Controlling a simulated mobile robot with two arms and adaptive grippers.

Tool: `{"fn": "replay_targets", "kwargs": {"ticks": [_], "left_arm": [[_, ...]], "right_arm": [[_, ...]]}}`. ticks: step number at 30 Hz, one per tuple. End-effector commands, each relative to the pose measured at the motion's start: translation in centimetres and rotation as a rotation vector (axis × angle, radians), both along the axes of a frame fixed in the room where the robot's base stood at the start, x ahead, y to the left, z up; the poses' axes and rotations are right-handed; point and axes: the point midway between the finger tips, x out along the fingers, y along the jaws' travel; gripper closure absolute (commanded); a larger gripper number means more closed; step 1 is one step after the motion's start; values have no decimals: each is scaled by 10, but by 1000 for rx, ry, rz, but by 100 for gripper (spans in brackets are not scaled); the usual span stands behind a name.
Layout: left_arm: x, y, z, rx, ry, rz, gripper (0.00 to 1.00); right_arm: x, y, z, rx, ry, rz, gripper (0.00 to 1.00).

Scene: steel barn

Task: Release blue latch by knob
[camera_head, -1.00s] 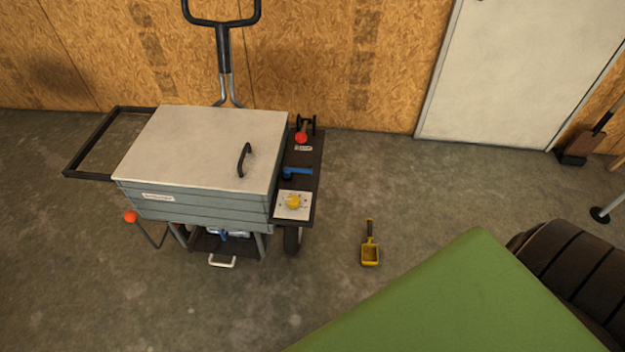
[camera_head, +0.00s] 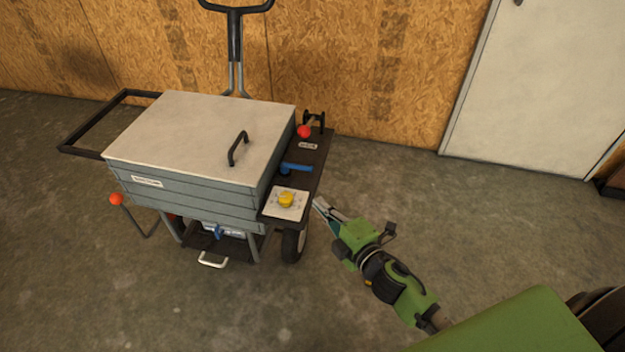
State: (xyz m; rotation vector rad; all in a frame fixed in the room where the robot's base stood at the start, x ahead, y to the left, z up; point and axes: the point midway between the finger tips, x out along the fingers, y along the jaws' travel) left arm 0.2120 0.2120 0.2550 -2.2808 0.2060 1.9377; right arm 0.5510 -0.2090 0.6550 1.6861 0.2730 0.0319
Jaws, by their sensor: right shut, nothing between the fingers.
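The blue latch (camera_head: 298,167) lies across the dark side shelf (camera_head: 314,160) of a grey cart, pointing to the right. A yellow knob (camera_head: 286,200) sits on a pale square plate nearer the front of that shelf. My right gripper (camera_head: 319,205) is shut and empty. In the picture its tips are just right of the knob plate, below and right of the blue latch, and I see no contact with either. My left gripper is out of view.
The cart's pale lid (camera_head: 200,135) has a black handle (camera_head: 237,149). A red ball knob (camera_head: 304,131) stands at the shelf's far end, and another (camera_head: 116,199) at the cart's left. A second blue part (camera_head: 218,232) shows underneath. Concrete floor right of the cart is open.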

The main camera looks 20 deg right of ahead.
Motion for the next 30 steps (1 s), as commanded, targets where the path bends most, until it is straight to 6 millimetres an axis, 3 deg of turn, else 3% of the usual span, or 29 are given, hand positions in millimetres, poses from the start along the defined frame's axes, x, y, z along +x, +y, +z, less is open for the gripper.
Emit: {"fn": "replay_targets", "kwargs": {"ticks": [14, 26, 30], "left_arm": [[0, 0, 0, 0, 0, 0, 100], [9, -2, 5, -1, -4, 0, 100], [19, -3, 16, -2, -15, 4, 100]], "right_arm": [[10, 2, -1, 1, -1, 0, 100], [81, 16, -11, 0, -2, 0, 100], [105, 16, -16, 0, 0, -2, 100]]}}
